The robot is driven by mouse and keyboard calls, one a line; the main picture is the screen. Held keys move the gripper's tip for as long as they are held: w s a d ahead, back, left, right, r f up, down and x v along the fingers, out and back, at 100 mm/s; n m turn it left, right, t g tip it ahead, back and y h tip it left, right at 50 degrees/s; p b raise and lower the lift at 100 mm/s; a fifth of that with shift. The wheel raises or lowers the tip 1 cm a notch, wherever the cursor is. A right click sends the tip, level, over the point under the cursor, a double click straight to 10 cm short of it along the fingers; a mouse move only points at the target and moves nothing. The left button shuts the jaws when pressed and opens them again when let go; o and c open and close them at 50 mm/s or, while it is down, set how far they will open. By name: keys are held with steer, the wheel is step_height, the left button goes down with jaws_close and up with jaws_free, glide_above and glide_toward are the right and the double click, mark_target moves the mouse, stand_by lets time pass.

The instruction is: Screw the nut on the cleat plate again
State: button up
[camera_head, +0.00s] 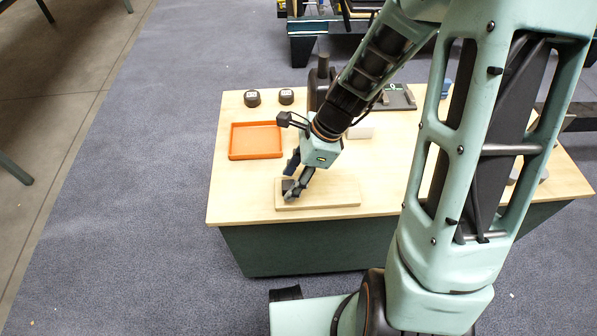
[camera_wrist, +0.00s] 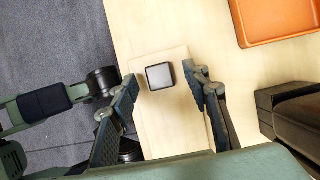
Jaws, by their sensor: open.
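A pale wooden board (camera_head: 335,196) lies near the front edge of the table; it also shows in the wrist view (camera_wrist: 165,132). A square dark-rimmed grey piece (camera_wrist: 160,76) sits on the board; I cannot tell whether it is the nut, the cleat plate or both together. My gripper (camera_head: 291,190) is low over the board's left end, pointing down. In the wrist view my gripper (camera_wrist: 161,80) is open, with one finger on each side of the square piece and visible gaps between. In the head view the fingers largely hide this piece.
An empty orange tray (camera_head: 256,140) lies behind the board to the left. Two dark round items (camera_head: 252,98) (camera_head: 286,96) stand at the back left. A dark post (camera_head: 322,80) and a grey tray (camera_head: 402,98) are at the back. The table (camera_head: 230,205) is clear left of the board.

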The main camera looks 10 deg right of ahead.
steer(key=shift+a+f, duration=0.2)
steer(key=shift+f, duration=0.15)
steer(key=shift+c, duration=0.2)
jaws_close()
steer(key=m, duration=0.1)
steer(key=m+t, duration=0.1)
steer(key=m, duration=0.3)
steer(key=shift+s+t, duration=0.25)
steer(key=shift+t, duration=0.15)
steer(key=m+t+h, duration=0.1)
steer(key=m, duration=0.3)
steer(key=shift+b, duration=0.35)
steer(key=shift+a+m+t+h, duration=0.15)
steer(key=shift+m+t+h, duration=0.15)
steer(key=shift+m+h, duration=0.35)
steer(key=shift+f+m+b, duration=0.1)
steer(key=shift+m+b, duration=0.25)
steer(key=shift+b, duration=0.2)
steer(key=shift+m+b, duration=0.3)
steer(key=shift+b, duration=0.35)
steer(key=shift+s+a+m+t+b, duration=0.1)
steer(key=shift+m+t+b, duration=0.2)
steer(key=shift+m+b, duration=0.2)
